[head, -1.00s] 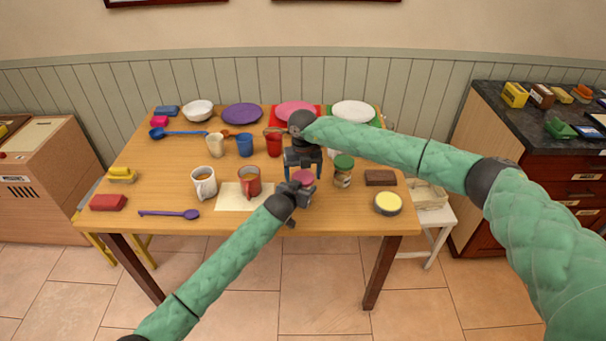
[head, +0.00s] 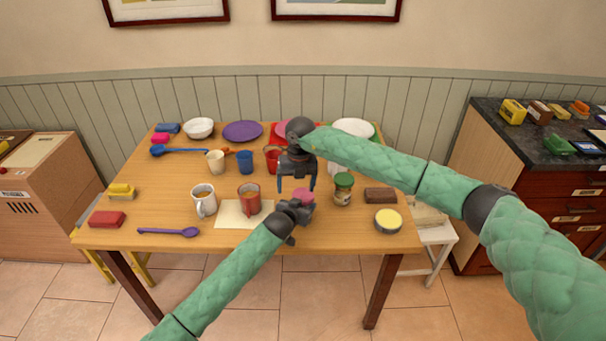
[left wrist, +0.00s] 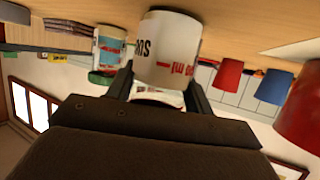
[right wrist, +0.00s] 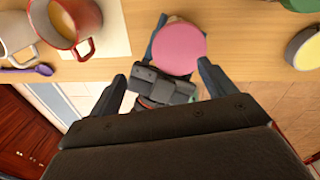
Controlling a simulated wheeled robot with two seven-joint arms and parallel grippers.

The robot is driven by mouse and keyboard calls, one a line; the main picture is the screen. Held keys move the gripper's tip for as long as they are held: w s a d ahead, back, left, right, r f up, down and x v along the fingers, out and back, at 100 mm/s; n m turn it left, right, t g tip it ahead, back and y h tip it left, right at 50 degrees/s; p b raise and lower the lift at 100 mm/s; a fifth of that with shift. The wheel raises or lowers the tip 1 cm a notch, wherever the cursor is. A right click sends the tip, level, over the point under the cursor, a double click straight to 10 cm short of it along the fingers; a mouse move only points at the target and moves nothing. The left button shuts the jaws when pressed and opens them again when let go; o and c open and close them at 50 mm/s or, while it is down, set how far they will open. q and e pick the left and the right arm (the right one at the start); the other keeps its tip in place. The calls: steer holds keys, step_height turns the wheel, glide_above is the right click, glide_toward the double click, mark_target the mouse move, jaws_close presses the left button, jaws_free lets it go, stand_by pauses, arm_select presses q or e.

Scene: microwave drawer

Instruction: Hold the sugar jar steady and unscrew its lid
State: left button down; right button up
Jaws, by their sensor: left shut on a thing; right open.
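The sugar jar (left wrist: 167,48) is white with dark and red lettering. It stands upright near the table's front, and its body is mostly hidden in the head view. Its round pink lid (head: 303,195) is on top; it also shows in the right wrist view (right wrist: 178,47). My left gripper (head: 297,212) is shut on the jar's body from the front, with a finger on each side in the left wrist view. My right gripper (head: 297,186) is open, pointing down above the lid, apart from it and empty.
A green-lidded jar (head: 343,189) stands right of the sugar jar, with a brown block (head: 380,195) and a yellow-topped round tin (head: 388,220) beyond. A red mug (head: 249,198) and a white mug (head: 204,200) stand left. Cups and plates fill the back.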

mark_target(303, 194)
steer(key=r+m, duration=0.2)
steer(key=w+d+r+m, duration=0.1)
steer(key=shift+w+r, duration=0.1)
steer(key=shift+r, duration=0.25)
steer(key=shift+d+r+m+t, duration=0.2)
steer(key=shift+m+t, duration=0.1)
steer(key=shift+m, duration=0.3)
steer(key=shift+d+m+h, duration=0.4)
steer(key=shift+m+h, duration=0.1)
steer(key=shift+m, duration=0.6)
steer(key=shift+f, duration=4.05)
steer(key=shift+c, duration=0.2)
steer(key=c, duration=1)
steer(key=n, duration=0.6)
steer(key=shift+n, duration=0.4)
